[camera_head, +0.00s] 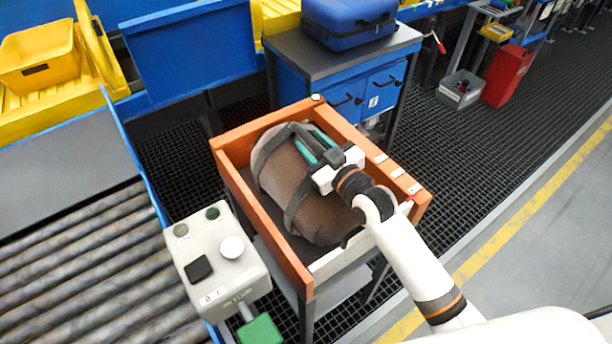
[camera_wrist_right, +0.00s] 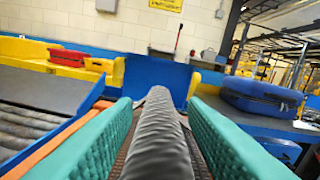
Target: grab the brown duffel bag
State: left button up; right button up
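The brown duffel bag (camera_head: 279,172) with dark grey straps lies in an orange-sided tray (camera_head: 237,199) on a stand. My right gripper (camera_head: 312,147) is over the bag, with its teal fingers pointing toward the bag's far side. In the right wrist view my right gripper (camera_wrist_right: 160,118) is open. A dark grey strap or handle of the bag (camera_wrist_right: 158,130) runs between the two teal finger pads, with small gaps beside it toward the tips. The arm and gripper hide part of the bag. My left gripper is not in view.
A grey control box (camera_head: 222,262) with buttons stands left of the tray, next to a roller conveyor (camera_head: 85,262). A blue suitcase (camera_head: 350,22) lies on a workbench (camera_head: 290,50) behind. Yellow bins (camera_head: 40,62) are at far left. Open floor lies to the right.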

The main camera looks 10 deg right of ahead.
jog(key=shift+w+a, duration=0.1)
jog(key=shift+w, duration=0.05)
grip_shut()
dwell(1.3)
jog(key=shift+r, duration=0.25)
